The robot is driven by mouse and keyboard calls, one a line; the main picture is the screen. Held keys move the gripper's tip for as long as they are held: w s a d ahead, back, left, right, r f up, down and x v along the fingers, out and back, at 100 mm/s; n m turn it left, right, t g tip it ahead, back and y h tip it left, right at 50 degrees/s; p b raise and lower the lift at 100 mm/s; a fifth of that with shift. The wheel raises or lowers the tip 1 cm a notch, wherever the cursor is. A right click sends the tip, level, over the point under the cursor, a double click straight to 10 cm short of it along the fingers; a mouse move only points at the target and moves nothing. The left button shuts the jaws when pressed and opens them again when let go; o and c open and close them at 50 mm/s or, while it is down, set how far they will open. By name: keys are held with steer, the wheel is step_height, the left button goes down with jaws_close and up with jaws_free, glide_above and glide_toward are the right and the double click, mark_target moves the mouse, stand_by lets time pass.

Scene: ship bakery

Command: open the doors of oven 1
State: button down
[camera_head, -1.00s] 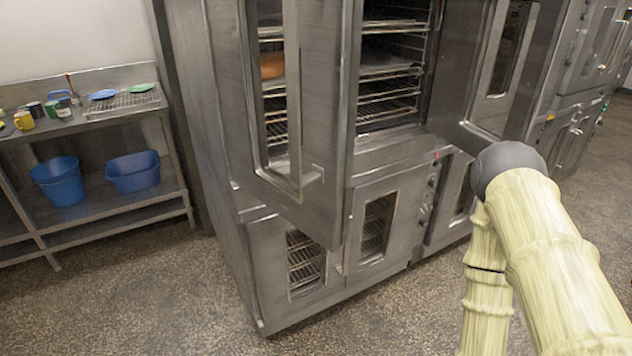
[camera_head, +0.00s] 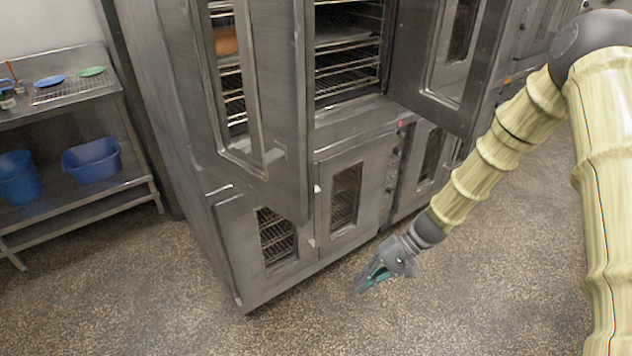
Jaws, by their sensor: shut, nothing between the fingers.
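The oven stack is steel with an upper and a lower chamber; I cannot read which one is oven 1. The upper chamber (camera_head: 347,57) has both doors swung open. Its left door (camera_head: 277,110) juts out toward me, and its right door (camera_head: 437,65) stands out to the right. Wire racks and an orange-brown item (camera_head: 226,41) show inside. The lower left door (camera_head: 262,245) and lower right door (camera_head: 345,192), both with windows, are closed. My gripper (camera_head: 364,284) is shut and empty, in front of the lower doors, apart from them, pointing down and left.
A steel shelf table (camera_head: 128,190) at the left holds blue tubs (camera_head: 92,160) below and a wire rack with coloured dishes on top. More ovens (camera_head: 533,45) stand at the right. The speckled floor (camera_head: 420,320) in front is clear.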

steer(key=w+r+n+y, duration=0.1)
steer(key=w+r+y, duration=0.3)
steer(key=r, duration=0.6)
steer(key=w+r+n+t+y, duration=0.1)
steer(key=w+r+n+y, duration=0.1)
steer(key=w+r, duration=0.6)
steer(key=w+r+n+y, duration=0.1)
steer(key=w+r+y, duration=0.15)
steer(key=r, duration=0.85)
steer(key=s+a+p, duration=0.4)
steer(key=a+p, duration=0.2)
steer(key=a, duration=0.6)
steer(key=shift+s+r, duration=0.1)
steer(key=shift+s+a+t, duration=0.1)
steer(key=shift+s+t, duration=0.05)
steer(key=shift+t, duration=0.15)
